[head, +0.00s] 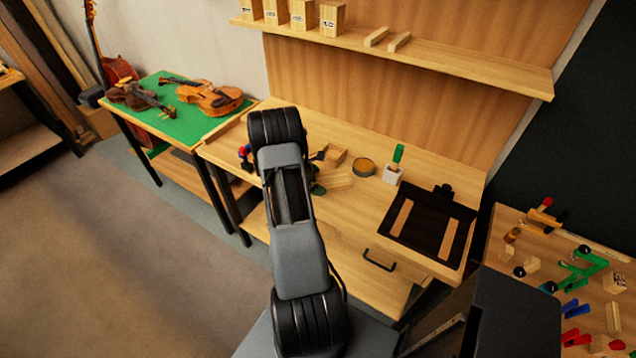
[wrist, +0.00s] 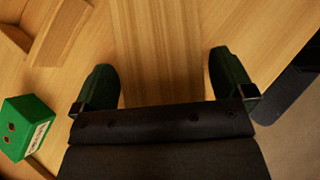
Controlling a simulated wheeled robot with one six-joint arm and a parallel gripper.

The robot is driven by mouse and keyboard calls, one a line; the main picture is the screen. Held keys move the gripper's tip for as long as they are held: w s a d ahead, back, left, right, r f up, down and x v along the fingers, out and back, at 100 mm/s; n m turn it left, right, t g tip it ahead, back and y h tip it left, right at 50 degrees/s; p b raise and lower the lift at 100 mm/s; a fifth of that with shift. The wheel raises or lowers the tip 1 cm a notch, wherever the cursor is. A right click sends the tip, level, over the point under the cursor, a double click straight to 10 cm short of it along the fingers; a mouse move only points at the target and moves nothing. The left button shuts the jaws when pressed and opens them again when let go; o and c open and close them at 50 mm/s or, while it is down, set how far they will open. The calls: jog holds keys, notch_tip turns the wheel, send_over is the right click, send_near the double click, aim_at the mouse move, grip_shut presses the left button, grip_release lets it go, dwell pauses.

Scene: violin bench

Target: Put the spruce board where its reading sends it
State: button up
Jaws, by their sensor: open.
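A flat wooden board (wrist: 155,45), likely the spruce board, lies lengthwise below my gripper (wrist: 164,75) in the wrist view. My gripper is open, with one green finger on each side of the board and wood showing between them. I cannot tell whether the fingers touch it. In the head view, my arm hides most of the gripper; a pale board (head: 336,181) shows just right of it on the bench. A green box (wrist: 26,127) with two dark round spots and a white label stands at the left in the wrist view; its label is unreadable.
A shelf (head: 440,62) above holds labelled blocks. A cluttered side table (head: 500,255) stands right.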

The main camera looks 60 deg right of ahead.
jog(key=c, duration=0.9)
jog(key=shift+r, duration=0.15)
